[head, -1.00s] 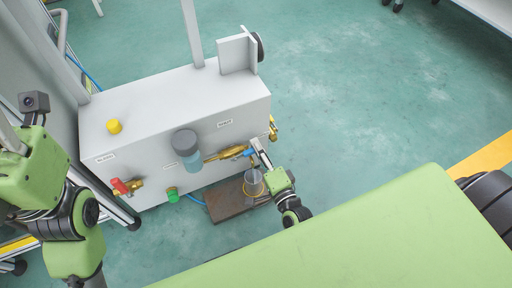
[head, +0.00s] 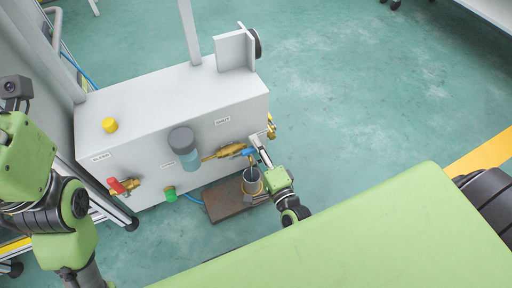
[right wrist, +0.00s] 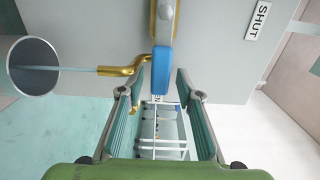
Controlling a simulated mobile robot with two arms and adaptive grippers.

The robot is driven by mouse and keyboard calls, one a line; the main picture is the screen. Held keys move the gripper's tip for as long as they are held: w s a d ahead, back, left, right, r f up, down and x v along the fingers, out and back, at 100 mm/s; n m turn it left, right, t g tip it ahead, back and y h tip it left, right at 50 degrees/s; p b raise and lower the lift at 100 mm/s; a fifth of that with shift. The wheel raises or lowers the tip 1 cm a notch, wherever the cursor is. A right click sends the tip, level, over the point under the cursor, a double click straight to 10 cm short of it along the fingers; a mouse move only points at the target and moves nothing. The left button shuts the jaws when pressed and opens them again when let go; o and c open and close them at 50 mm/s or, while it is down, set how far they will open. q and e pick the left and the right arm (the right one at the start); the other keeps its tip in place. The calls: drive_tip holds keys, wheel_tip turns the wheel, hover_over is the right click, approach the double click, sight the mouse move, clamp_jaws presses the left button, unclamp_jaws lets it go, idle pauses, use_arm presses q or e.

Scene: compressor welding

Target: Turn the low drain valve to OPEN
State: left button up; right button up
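The drain valve is a brass body (head: 225,152) low on the front of the pale tank, with a blue lever (head: 248,152). In the right wrist view the blue lever (right wrist: 162,70) lies in line with the brass (right wrist: 163,15) and points toward my gripper. My right gripper (head: 259,147) is open; its fingertips (right wrist: 152,85) stand apart, one on each side of the lever's end. Contact cannot be told. A brass spout (right wrist: 125,69) sends a thin pale stream into a grey cup (right wrist: 33,66). My left gripper is out of view.
The tank (head: 165,100) carries a red-handled valve (head: 122,185), a yellow knob (head: 109,125), a green cap (head: 170,193) and a grey-blue cylinder (head: 184,147). The cup stands on a brown plate (head: 222,203). A SHUT label (right wrist: 258,20) is beside the valve. Floor at right is clear.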

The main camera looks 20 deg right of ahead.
idle(0.3)
wheel_tip(320, 180, up, 10)
idle(0.5)
